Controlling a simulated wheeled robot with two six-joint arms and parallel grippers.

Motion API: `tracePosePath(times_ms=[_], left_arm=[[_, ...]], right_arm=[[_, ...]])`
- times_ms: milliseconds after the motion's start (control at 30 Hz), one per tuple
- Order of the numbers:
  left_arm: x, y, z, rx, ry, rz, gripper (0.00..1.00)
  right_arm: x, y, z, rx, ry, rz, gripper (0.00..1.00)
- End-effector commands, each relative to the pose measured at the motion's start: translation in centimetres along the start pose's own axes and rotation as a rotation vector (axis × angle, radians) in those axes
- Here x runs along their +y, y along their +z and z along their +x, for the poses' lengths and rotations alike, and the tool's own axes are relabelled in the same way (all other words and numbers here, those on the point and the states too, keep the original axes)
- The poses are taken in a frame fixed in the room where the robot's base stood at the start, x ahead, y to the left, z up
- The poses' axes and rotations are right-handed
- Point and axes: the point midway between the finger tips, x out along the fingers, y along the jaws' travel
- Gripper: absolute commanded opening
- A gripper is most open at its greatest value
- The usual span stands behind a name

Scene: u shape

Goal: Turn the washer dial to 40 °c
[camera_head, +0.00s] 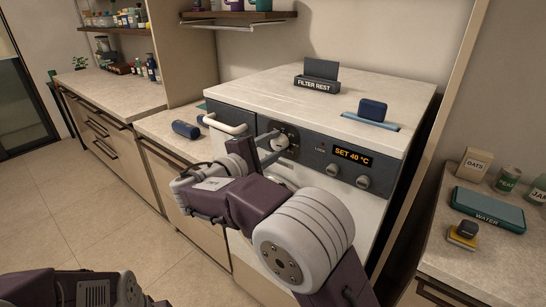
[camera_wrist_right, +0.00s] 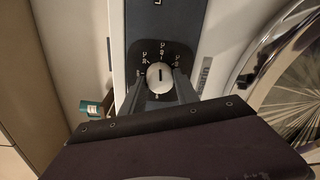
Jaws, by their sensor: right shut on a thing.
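The washer (camera_head: 352,195) stands in the middle of the head view with a dark control panel. Its display (camera_head: 353,155) reads SET 40 °C. The pale round dial (camera_head: 281,143) is on the panel's left part, partly hidden by my right gripper (camera_head: 266,146). In the right wrist view, the dial (camera_wrist_right: 160,72) has a dark line pointing up the picture, with small white marks around it too small to read surely. My right gripper (camera_wrist_right: 161,88) is shut on the dial, one finger on each side. My left gripper's fingers are not in view; only dark arm parts show at bottom left.
A white handle (camera_head: 224,124) sticks out left of the dial. Two knobs (camera_head: 347,176) sit below the display. A FILTER REST holder (camera_head: 317,79) and a blue box (camera_head: 373,109) stand on top. A side counter (camera_head: 478,258) at right holds several items.

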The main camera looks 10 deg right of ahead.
Motion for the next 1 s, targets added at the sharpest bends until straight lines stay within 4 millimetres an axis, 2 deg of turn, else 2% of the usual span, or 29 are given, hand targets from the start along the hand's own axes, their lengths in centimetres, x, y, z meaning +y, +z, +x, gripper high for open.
tracePosePath(times_ms=[33, 300, 867, 900, 967, 1000], left_arm=[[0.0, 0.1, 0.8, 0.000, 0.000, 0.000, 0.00], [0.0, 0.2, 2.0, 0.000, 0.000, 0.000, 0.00], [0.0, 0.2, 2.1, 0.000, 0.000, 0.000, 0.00], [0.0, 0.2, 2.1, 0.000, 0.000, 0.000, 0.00], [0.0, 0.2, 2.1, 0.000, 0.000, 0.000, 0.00], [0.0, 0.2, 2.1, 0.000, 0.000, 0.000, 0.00]], right_arm=[[-0.4, -0.1, 0.0, 0.002, -0.001, 0.025, 0.00], [-0.2, -0.1, 0.0, 0.007, 0.000, 0.114, 0.00], [0.0, 0.0, 0.0, 0.008, 0.000, 0.138, 0.00], [0.0, 0.0, 0.0, 0.008, 0.000, 0.138, 0.45], [0.0, 0.0, 0.0, 0.008, 0.000, 0.138, 0.58], [0.0, 0.0, 0.0, 0.008, 0.000, 0.138, 0.58]])
